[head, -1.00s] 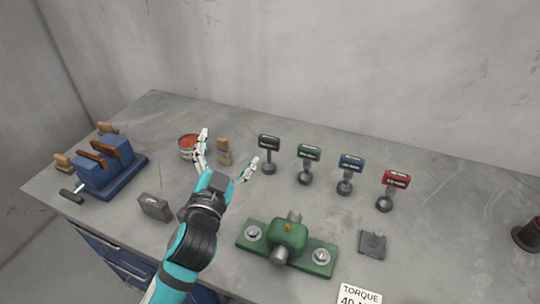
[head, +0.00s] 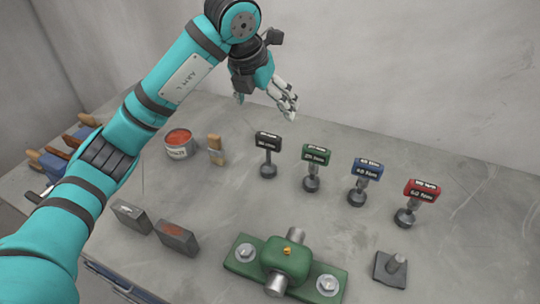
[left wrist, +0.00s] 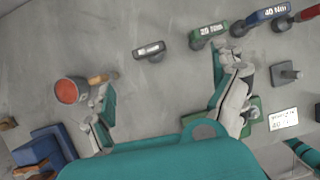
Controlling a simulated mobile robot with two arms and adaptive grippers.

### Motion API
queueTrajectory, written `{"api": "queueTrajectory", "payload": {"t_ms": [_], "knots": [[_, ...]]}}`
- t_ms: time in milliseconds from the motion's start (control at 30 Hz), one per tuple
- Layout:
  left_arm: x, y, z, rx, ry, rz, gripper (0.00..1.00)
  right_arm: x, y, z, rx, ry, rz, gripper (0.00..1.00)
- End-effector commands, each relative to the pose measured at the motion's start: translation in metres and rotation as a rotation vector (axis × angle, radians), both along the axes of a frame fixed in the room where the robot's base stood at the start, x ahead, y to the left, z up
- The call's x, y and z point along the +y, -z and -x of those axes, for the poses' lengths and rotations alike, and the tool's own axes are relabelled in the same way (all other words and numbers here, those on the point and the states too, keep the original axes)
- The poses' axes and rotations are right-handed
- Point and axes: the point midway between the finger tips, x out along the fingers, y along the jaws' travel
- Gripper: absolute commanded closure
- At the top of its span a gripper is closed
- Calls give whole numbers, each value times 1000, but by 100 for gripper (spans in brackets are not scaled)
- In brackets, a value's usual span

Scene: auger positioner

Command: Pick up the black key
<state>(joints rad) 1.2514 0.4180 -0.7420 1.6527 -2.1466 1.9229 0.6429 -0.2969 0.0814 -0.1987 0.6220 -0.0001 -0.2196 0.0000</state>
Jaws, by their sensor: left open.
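The black key (head: 268,142) stands upright on the grey bench, the leftmost of a row of T-shaped keys with coloured heads. It also shows in the left wrist view (left wrist: 150,50), above the space between the fingers. My left gripper (head: 266,106) is open and empty. It is raised above the bench, behind and above the black key in the head view, and apart from it. In the left wrist view its two fingers (left wrist: 170,88) are spread wide. My right gripper is not in view.
Green (head: 316,155), blue (head: 366,169) and red (head: 421,190) keys stand right of the black one. A tin (head: 179,147) and a brush (head: 215,148) are to its left. A green fixture (head: 287,262) is in front. Two grey blocks lie front left.

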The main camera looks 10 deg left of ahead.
Motion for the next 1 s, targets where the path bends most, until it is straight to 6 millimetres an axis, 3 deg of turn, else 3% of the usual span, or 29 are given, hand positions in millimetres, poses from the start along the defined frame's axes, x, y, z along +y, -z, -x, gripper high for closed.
{"api": "queueTrajectory", "payload": {"t_ms": [167,600,833,1000], "knots": [[12,11,-7,8,-42,-47,4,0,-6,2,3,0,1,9],[5,93,-40,7,-36,-44,4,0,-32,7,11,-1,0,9],[4,110,-46,5,-35,-43,4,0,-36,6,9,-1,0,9],[7,129,-51,10,-38,-43,4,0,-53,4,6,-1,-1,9]]}}
